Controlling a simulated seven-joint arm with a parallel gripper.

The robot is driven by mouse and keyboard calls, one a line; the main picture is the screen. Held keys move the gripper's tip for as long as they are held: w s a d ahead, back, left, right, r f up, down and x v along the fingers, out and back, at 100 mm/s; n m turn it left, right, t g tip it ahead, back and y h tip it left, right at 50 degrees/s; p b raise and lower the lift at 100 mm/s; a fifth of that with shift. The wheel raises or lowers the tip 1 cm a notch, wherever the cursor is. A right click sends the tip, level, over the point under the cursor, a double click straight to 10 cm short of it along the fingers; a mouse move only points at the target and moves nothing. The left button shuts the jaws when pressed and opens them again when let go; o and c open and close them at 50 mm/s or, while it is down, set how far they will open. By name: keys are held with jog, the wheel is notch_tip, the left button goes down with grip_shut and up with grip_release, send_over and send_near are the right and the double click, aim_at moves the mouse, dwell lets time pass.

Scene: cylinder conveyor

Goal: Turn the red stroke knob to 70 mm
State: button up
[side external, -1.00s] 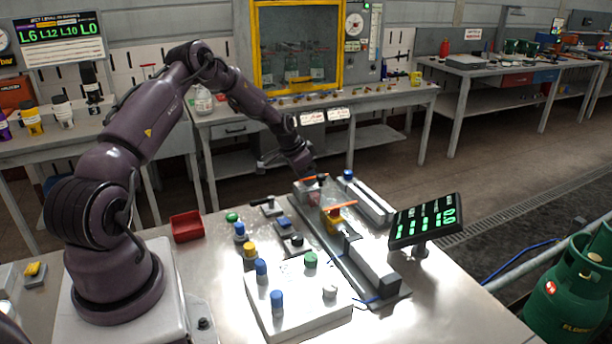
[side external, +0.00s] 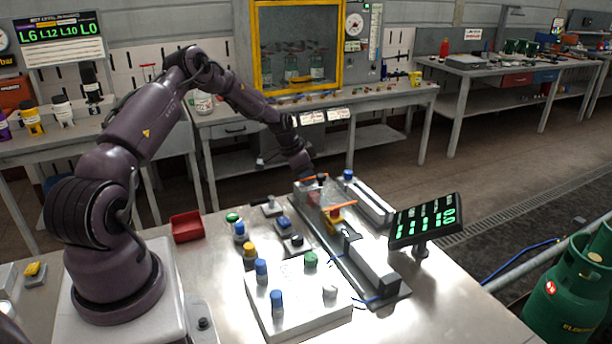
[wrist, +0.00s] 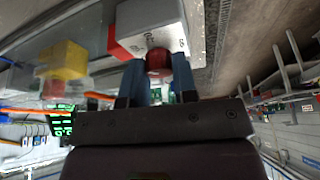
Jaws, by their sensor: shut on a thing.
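The red stroke knob (wrist: 158,61) shows in the wrist view on the face of a pale block (wrist: 150,22) with small printed marks. My gripper (wrist: 158,82) has its two blue-grey fingers on either side of the knob, shut on it. In the side view my gripper (side external: 314,184) is at the far end of the long grey rail unit, and the knob is mostly hidden there. I cannot read a stroke value at the knob. A tilted dark display (side external: 424,219) with green digits stands to the right of the rail.
A yellow block (side external: 333,215) with an orange bar above it sits on the rail close to my gripper. A white box (side external: 291,311) with blue, green and white knobs stands in front. A red tray (side external: 187,227) lies at left. Green gas cylinders (side external: 570,290) stand at right.

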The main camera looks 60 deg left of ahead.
jog(key=m+h, duration=0.1)
jog(key=m, duration=0.2)
jog(key=m+g+h, duration=0.1)
jog(key=m, duration=0.3)
jog(key=shift+a, duration=0.1)
jog(key=shift+g, duration=0.3)
dwell(0.3)
jog(key=o, duration=0.6)
jog(key=shift+o, duration=0.2)
jog(key=v, duration=1.3)
jog(key=shift+a, duration=0.25)
